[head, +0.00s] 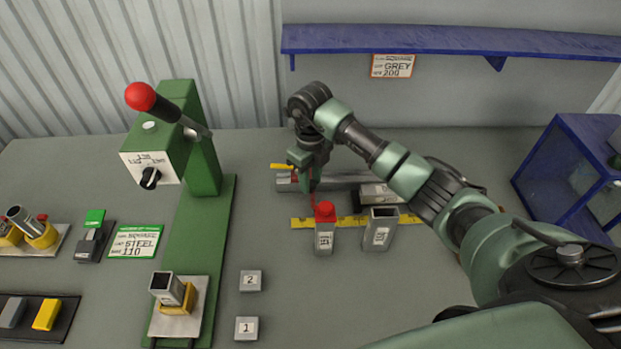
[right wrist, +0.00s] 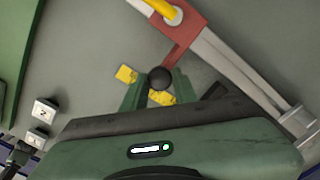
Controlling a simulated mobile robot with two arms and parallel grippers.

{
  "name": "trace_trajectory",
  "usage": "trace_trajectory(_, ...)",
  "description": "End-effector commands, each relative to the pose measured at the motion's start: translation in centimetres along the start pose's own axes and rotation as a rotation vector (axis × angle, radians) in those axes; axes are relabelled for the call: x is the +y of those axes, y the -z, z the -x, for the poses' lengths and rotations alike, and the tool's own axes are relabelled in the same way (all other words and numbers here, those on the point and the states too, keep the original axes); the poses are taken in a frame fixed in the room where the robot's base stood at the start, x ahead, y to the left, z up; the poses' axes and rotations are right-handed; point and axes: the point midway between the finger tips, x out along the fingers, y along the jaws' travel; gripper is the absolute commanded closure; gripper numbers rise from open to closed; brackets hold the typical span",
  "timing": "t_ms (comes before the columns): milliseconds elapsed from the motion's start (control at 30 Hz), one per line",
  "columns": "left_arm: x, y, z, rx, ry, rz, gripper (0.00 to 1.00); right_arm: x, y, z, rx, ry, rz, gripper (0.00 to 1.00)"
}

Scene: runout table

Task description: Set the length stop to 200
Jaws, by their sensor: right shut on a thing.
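The length stop is a red carriage (right wrist: 190,28) on a grey rail (right wrist: 245,75) in the right wrist view. A yellow lever (right wrist: 160,6) sits on it, and a red arm reaches from it to a black knob (right wrist: 160,78). My right gripper (right wrist: 160,90) is shut on this knob. In the head view the gripper (head: 314,188) points down in front of the rail (head: 345,181) near its left end, hiding most of the stop. A yellow scale (head: 301,223) lies in front of the rail; its figures are too small to read. My left gripper is not in view.
A green lever press (head: 205,150) stands at left. An orange-edged card (head: 391,66) under the blue shelf (head: 440,40) reads "GREY" and "200".

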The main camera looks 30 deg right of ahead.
Motion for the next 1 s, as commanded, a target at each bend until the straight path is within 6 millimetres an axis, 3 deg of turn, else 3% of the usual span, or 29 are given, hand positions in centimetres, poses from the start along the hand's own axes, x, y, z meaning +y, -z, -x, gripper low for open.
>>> trace_trajectory(833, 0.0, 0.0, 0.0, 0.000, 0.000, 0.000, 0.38, -0.1, 0.0, 0.1, -0.002, 0.001, -0.001, 1.00)
trace_trajectory(1000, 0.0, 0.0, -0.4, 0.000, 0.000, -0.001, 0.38, -1.7, 1.4, -0.1, -0.001, 0.006, -0.004, 1.00)
